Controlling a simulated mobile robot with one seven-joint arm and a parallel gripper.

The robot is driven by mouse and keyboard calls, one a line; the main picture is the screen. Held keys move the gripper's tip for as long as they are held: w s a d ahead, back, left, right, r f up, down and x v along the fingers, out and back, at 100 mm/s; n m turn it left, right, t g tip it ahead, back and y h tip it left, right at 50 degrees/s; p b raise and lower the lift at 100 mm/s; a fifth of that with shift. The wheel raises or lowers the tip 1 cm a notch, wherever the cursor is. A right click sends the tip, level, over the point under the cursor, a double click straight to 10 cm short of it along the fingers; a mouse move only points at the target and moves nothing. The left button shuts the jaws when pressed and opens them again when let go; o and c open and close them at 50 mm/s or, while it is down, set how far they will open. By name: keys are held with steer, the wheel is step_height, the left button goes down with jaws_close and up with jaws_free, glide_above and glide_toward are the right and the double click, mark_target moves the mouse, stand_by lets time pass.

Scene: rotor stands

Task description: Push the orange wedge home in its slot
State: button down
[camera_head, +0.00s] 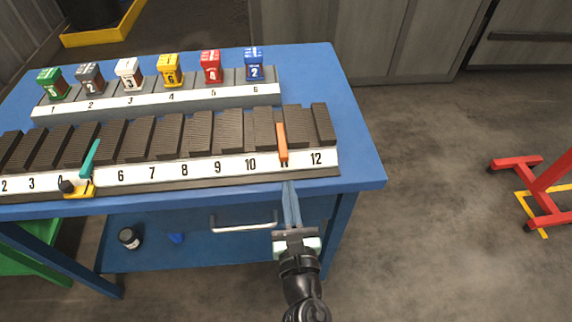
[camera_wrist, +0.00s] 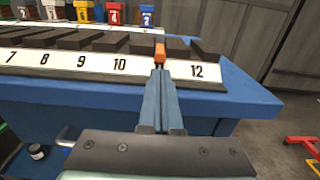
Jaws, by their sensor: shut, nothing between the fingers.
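The orange wedge (camera_head: 282,143) stands in the row of dark grey blocks at position 11, between the labels 10 and 12, and its near end sticks out over the white number strip. In the wrist view the orange wedge (camera_wrist: 160,51) lies straight ahead of the fingertips. My gripper (camera_head: 288,184) is shut and empty, its blue fingers pointing at the wedge's near end. In the wrist view my gripper (camera_wrist: 159,72) has its tips at or just short of the wedge; I cannot tell whether they touch. The tips cover the 11 label there.
A teal wedge (camera_head: 89,158) and a yellow piece with a black knob (camera_head: 77,188) sit at the left of the numbered rack (camera_head: 200,168). Several coloured numbered blocks stand on a back rack (camera_head: 160,101). The blue table (camera_head: 358,150) is bare at right.

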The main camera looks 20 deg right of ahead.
mark_target(285, 160)
steer(key=shift+p+x, duration=0.3)
steer(key=shift+x, duration=2.35)
steer(key=shift+x, duration=1.2)
steer(key=shift+s+f, duration=0.1)
steer(key=shift+s, duration=0.05)
